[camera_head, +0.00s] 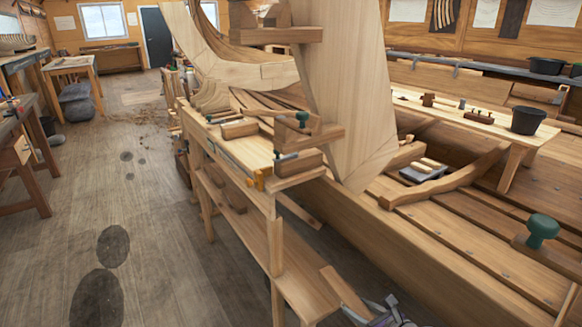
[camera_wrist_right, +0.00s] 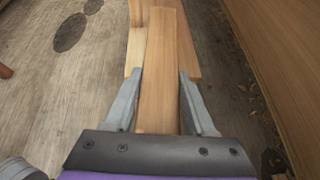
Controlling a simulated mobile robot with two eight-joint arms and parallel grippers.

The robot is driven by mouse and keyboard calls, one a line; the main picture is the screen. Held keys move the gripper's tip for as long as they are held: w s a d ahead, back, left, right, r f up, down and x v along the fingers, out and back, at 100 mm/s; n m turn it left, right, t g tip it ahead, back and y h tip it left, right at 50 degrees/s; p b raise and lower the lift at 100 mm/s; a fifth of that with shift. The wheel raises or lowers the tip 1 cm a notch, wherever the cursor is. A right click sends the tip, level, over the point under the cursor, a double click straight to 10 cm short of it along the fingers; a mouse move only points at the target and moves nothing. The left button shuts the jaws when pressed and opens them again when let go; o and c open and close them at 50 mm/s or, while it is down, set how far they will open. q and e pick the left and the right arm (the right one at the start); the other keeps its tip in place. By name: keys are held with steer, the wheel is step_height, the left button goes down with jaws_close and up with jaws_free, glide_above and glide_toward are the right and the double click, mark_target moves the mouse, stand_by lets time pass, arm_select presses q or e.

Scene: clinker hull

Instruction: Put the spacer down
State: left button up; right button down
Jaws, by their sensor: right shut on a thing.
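The spacer (camera_head: 343,291) is a plain, pale wooden bar at the bottom of the head view. My right gripper (camera_head: 370,311) is shut on its near end. In the right wrist view, the spacer (camera_wrist_right: 160,70) runs straight ahead between the two grey fingers of my right gripper (camera_wrist_right: 161,88). The spacer is over the low shelf (camera_head: 296,272) of the wooden staging, at its right edge. I cannot tell whether it touches the shelf. My left gripper is out of view.
The staging's upper plank (camera_head: 240,150) carries a plane, clamps and wood blocks. The hull planking (camera_head: 405,255) rises close on the right. Open floor (camera_head: 160,250) lies to the left. A black bucket (camera_head: 527,120) stands on a bench at the right.

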mark_target(356, 300)
arm_select(q)
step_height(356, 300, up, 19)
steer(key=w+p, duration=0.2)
steer(key=p, duration=1.3)
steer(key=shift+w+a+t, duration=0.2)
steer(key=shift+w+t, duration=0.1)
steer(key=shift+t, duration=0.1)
arm_select(e)
steer(key=w+r+m+h, duration=0.2)
steer(key=w+r, duration=0.1)
steer(key=r, duration=1.8)
steer(key=shift+a+t, duration=0.2)
steer(key=shift+t, duration=0.2)
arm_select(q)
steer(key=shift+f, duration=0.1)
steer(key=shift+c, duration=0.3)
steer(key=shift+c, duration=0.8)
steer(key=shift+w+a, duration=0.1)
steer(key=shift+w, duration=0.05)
